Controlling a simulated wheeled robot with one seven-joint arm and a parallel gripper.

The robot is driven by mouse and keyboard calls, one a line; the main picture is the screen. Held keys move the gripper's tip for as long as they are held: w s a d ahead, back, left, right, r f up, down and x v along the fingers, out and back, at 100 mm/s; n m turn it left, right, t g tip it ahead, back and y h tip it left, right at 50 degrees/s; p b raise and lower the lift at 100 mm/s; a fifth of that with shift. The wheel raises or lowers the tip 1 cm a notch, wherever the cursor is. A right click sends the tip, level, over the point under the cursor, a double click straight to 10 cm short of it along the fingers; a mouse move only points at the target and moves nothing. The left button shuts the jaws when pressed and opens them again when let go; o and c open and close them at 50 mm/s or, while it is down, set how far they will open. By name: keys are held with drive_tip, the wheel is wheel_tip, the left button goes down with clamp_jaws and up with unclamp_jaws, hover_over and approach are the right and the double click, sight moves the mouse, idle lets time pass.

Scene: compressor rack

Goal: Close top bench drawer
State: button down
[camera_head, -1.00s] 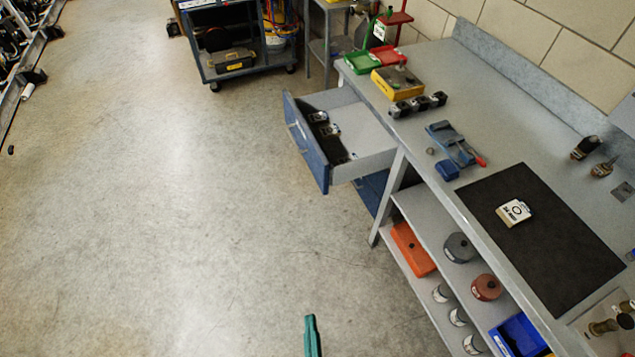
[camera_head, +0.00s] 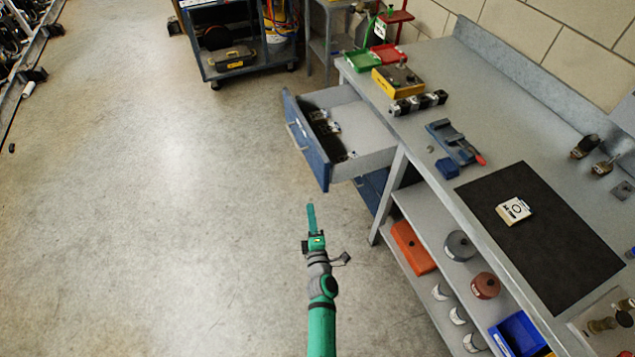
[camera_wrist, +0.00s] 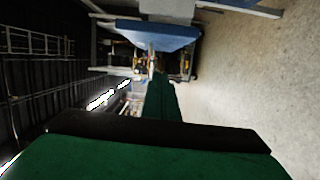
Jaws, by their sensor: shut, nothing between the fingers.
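The top bench drawer (camera_head: 308,143) has a blue front with a pale handle and is pulled well out from the left end of the grey workbench (camera_head: 425,108). Dark items lie inside it. My gripper (camera_head: 311,208) is shut and empty, below the drawer front in the head view and apart from it. In the wrist view my green fingers (camera_wrist: 160,98) point towards a blue panel (camera_wrist: 158,36), which looks like the drawer front.
A second blue drawer (camera_head: 372,187) sits under the open one. A blue cart (camera_head: 240,70) stands at the back. The floor left of the drawer is clear.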

drive_tip(key=w+d, duration=0.3)
drive_tip(key=w, duration=0.9)
drive_tip(key=shift+w+d+r, duration=0.15)
drive_tip(key=shift+w, duration=0.1)
drive_tip(key=shift+w, duration=0.2)
